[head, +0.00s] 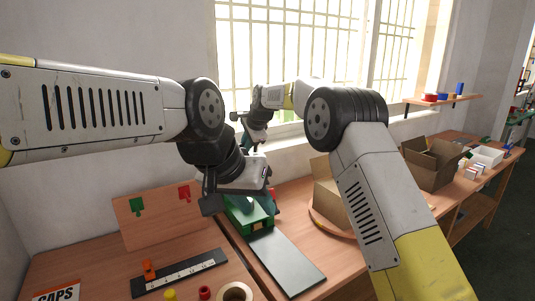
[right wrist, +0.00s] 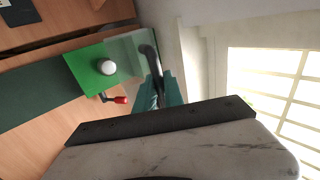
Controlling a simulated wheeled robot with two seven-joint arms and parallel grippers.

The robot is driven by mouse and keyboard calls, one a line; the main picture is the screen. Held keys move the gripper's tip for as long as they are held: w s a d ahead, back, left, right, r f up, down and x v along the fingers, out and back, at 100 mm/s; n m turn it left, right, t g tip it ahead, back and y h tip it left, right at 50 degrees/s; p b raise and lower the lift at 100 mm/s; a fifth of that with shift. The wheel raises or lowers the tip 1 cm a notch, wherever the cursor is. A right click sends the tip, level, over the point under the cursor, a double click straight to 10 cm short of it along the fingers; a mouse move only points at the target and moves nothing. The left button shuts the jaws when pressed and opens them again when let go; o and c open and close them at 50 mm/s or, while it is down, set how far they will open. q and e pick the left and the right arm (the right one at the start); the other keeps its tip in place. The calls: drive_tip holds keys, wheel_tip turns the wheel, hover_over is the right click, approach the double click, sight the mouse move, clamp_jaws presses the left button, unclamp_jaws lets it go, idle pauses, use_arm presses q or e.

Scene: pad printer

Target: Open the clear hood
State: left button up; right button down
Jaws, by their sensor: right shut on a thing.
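The green pad printer (head: 250,216) stands on the bench behind a long dark plate. In the right wrist view its green top (right wrist: 88,68) carries a white knob (right wrist: 107,68), with a red-tipped lever (right wrist: 120,99) beside it. The clear hood (right wrist: 126,46) is a pale see-through panel next to the green top. My right gripper (right wrist: 158,84) has its teal fingers shut on the hood's dark curved handle (right wrist: 149,55). In the head view it is mostly hidden behind my left arm. My left gripper (head: 240,199) hangs over the printer and covers part of it; its finger gap is unclear.
A board with green and red pieces (head: 160,213) stands at the left. A dark strip (head: 180,273), a tape roll (head: 235,291) and a CAPS sign (head: 57,293) lie in front. Cardboard boxes (head: 432,165) stand at the right. A wall and barred window are close behind.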

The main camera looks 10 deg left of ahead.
drive_tip(key=shift+w+a+r, duration=0.35)
drive_tip(key=shift+w+a, duration=0.4)
drive_tip(key=shift+w, duration=0.05)
drive_tip(key=shift+w+a+r, duration=0.3)
drive_tip(key=shift+w+a, duration=0.4)
drive_tip(key=shift+w, duration=0.05)
drive_tip(key=c, duration=1.5)
unclamp_jaws()
drive_tip(key=shift+o, duration=0.2)
drive_tip(key=v, duration=0.7)
drive_tip(key=shift+s+d+r, duration=0.1)
drive_tip(key=shift+d+r, duration=0.05)
drive_tip(key=shift+r, duration=0.15)
